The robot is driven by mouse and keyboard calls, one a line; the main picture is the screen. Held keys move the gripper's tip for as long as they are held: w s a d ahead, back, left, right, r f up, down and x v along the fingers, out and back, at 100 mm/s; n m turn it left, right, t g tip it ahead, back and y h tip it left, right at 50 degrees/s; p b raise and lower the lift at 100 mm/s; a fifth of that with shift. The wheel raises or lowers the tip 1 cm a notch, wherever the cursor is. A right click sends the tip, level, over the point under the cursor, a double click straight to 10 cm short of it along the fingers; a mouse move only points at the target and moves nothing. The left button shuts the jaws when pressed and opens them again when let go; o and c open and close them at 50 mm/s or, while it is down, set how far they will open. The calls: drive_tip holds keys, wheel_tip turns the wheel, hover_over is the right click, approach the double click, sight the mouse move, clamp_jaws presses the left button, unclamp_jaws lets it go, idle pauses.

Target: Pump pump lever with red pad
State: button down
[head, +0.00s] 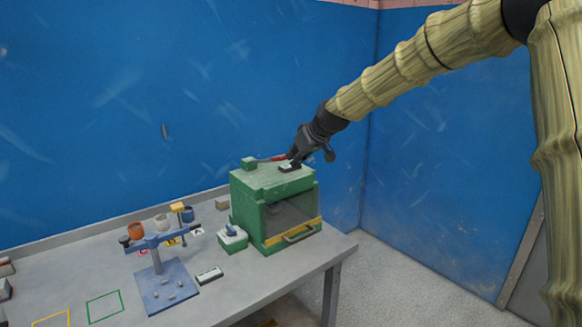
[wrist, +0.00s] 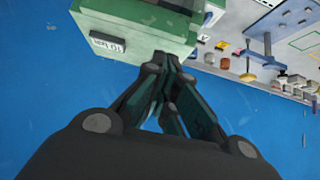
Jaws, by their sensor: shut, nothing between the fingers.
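The pump lever with its red pad (head: 278,157) lies along the top of the green cabinet (head: 248,184), beside a small green block (head: 249,163). My gripper (head: 293,162) is shut and empty, just right of the red pad. The fingers partly hide that end of the lever, and I cannot tell whether they touch it. In the wrist view my shut gripper (wrist: 172,58) points at the edge of the green cabinet (wrist: 140,45); I cannot make out the lever there.
A dark plate with a white patch (head: 290,168) is on the cabinet top beneath my fingers. A blue stand (head: 166,285) with cups behind it, a small green-and-white box (head: 232,239) and a dark block (head: 209,275) stand on the grey table (head: 235,290). Blue walls enclose the corner.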

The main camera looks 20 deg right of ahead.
drive_tip(key=shift+b+v, duration=0.65)
drive_tip(key=shift+v, duration=2.05)
